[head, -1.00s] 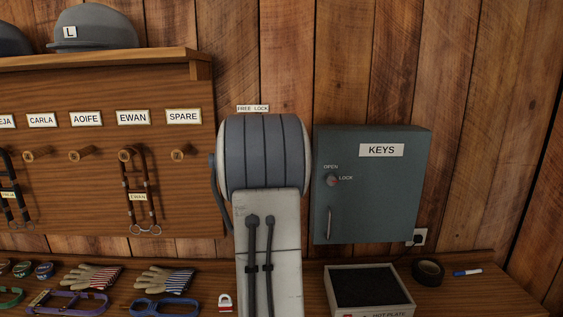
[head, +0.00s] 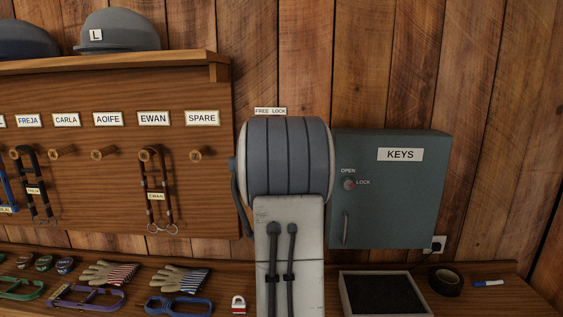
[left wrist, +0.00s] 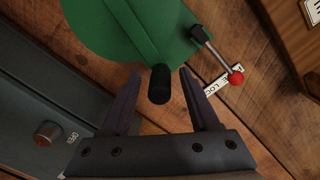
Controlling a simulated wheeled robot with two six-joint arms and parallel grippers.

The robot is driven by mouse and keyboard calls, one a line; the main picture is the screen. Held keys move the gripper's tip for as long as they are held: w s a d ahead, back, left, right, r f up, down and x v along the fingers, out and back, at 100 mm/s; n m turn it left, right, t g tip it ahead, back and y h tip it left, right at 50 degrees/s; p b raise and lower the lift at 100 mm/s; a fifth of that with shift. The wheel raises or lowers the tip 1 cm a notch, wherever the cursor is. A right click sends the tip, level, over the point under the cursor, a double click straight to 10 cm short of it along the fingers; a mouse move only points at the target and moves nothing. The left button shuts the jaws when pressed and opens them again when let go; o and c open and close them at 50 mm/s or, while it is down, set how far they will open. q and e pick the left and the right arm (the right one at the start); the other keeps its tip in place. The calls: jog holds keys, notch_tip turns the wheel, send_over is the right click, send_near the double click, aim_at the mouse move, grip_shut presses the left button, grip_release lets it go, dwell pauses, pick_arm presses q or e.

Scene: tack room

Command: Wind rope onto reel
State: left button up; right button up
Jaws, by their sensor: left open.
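In the left wrist view, part of a green reel (left wrist: 122,25) shows on the plank wall. A black handle knob (left wrist: 159,85) sticks out from it toward the camera. My left gripper (left wrist: 159,78) is open, with one finger on each side of the knob; I cannot tell whether either touches it. No rope shows. My right gripper is out of view.
A grey key cabinet (head: 392,205) stands close to the right of my arm. A peg board (head: 100,190) with bridles is to the left.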

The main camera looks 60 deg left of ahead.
pick_arm(q)
jog(key=b+v, duration=0.2)
jog(key=v, duration=0.7)
jog(key=shift+s+d, duration=0.15)
jog(key=shift+d, duration=0.15)
jog(key=shift+f, duration=0.1)
